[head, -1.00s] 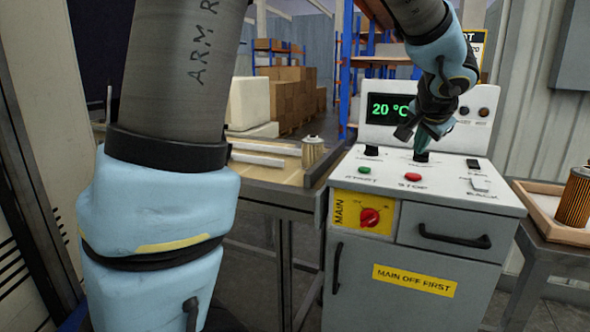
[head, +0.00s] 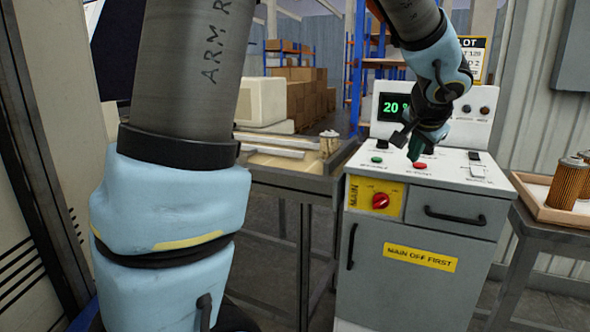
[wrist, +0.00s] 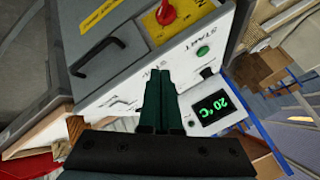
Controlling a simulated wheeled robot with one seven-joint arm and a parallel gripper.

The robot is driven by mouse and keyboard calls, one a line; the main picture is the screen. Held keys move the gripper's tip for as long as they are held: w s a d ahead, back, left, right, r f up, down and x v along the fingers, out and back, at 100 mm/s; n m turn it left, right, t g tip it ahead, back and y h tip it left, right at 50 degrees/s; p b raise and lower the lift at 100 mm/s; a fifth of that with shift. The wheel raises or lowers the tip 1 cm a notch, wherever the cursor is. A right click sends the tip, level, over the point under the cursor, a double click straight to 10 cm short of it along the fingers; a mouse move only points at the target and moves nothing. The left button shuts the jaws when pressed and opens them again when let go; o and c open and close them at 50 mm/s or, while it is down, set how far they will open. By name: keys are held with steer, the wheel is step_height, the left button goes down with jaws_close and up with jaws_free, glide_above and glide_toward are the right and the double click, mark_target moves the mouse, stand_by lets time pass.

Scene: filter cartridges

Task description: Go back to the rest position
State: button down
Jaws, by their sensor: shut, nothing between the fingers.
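My gripper (head: 416,150) is shut and empty, pointing down over the sloped top of the grey control cabinet (head: 400,285), close above the red stop button (head: 420,166). I cannot tell in the head view whether it touches the button. In the wrist view my gripper's fingers (wrist: 161,105) lie side by side with no gap and hide the stop button.
A tray (head: 527,186) with orange filter cartridges (head: 567,184) stands on a table at the right. Shelves and stacked boxes (head: 305,92) are behind.

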steer(key=s+a+f+n+g+y+p, duration=0.1)
steer(key=a+f+n+g+p, duration=0.15)
steer(key=a, duration=0.75)
steer(key=s+a+f+n+g+y+p, duration=0.1)
steer(key=a+f+n+y, duration=0.2)
steer(key=a, duration=0.7)
steer(key=s+a+f+n+g+h+p, duration=0.1)
steer(key=s+a+f+n, duration=0.1)
steer(key=s+a, duration=0.2)
steer(key=s+a+f+n+g+p, duration=0.1)
steer(key=s+a+f+n+g, duration=0.1)
steer(key=a, duration=0.6)
steer(key=s+n, duration=0.1)
steer(key=s, duration=0.1)
steer(key=shift+s+a+h+p, duration=0.3)
steer(key=shift+a+h, duration=0.05)
steer(key=shift+h, duration=0.05)
